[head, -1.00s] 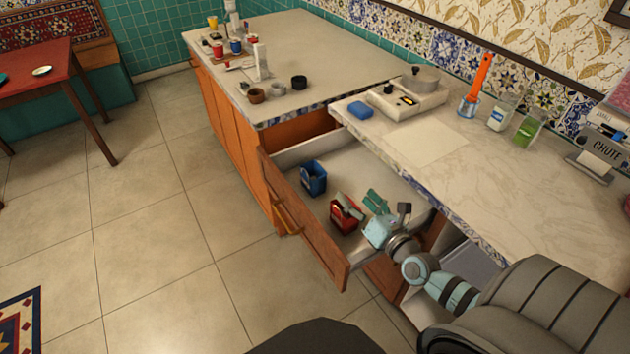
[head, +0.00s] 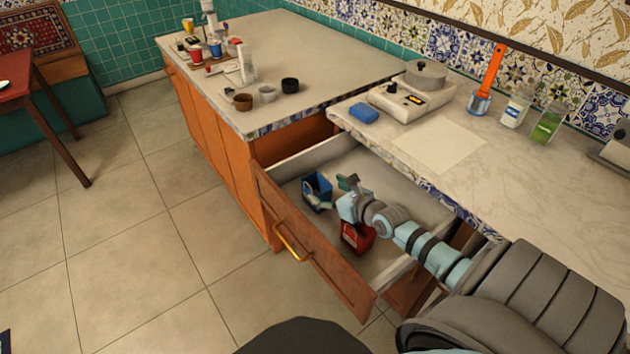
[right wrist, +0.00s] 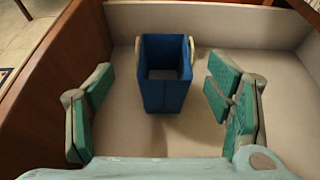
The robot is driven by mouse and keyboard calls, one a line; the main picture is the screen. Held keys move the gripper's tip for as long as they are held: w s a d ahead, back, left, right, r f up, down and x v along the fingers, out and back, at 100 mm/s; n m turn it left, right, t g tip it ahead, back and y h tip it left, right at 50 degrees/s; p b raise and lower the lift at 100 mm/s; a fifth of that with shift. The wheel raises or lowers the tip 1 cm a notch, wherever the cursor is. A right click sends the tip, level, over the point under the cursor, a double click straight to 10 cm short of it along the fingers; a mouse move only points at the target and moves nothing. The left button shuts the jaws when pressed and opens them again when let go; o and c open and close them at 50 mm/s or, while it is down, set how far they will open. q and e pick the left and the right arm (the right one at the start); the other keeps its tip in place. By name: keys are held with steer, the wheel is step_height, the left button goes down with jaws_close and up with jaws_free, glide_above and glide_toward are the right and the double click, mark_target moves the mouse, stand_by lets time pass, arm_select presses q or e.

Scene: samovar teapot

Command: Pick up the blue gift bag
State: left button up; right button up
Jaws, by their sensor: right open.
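The blue gift bag (head: 317,190) stands upright in the open drawer (head: 322,255), near its far end. In the right wrist view the bag (right wrist: 165,95) shows its open top and pale handles, and it lies between and beyond the two green-padded fingers. My right gripper (head: 332,194) reaches into the drawer beside the bag; it also shows in the right wrist view (right wrist: 160,105), open and empty, with a gap on each side of the bag. A red gift bag (head: 357,236) stands in the drawer under my right arm, partly hidden by it. My left gripper is not in view.
The drawer's wooden front (head: 310,250) and pale walls enclose the bags. Cups and a samovar stand on the far counter (head: 320,70).

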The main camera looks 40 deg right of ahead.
mark_target(309, 180)
steer(key=b+x, duration=0.1)
steer(key=x, duration=0.1)
steer(key=b+x, duration=0.4)
steer(key=shift+w+d+f, duration=0.25)
steer(key=shift+d+f, duration=0.05)
steer(key=shift+f, duration=0.1)
steer(key=shift+w+r, duration=0.1)
steer(key=shift+r, duration=0.05)
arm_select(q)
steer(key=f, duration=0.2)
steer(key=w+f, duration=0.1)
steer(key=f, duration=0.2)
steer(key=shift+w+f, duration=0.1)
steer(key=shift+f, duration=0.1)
arm_select(e)
steer(key=c, duration=1.1)
